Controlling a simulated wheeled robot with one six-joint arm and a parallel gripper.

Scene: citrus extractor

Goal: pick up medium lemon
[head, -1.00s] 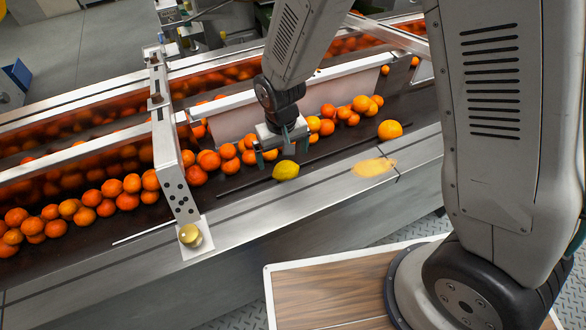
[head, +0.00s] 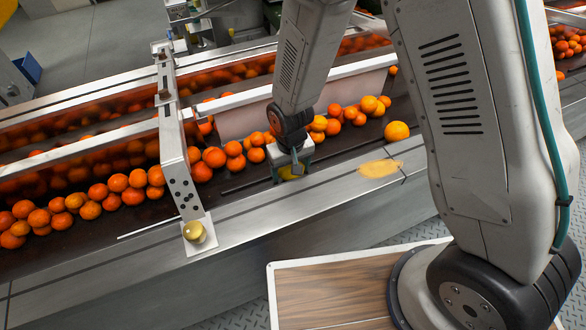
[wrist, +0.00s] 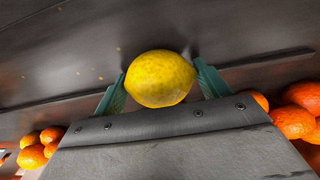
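The lemon (wrist: 160,79) is yellow and lies on the dark conveyor belt. In the wrist view it sits between the two green fingers of my gripper (wrist: 158,88). The fingers stand on either side of it, close to its left and right ends; whether both touch it is hard to tell. In the head view my gripper (head: 291,172) is down at the belt over the lemon (head: 290,172), which is mostly hidden behind it.
Oranges (head: 214,157) lie along the belt left of my gripper, and several more sit behind and to the right. A single orange (head: 396,131) rests farther right. A metal rail (head: 260,207) edges the belt in front, and a white divider (head: 240,121) stands behind.

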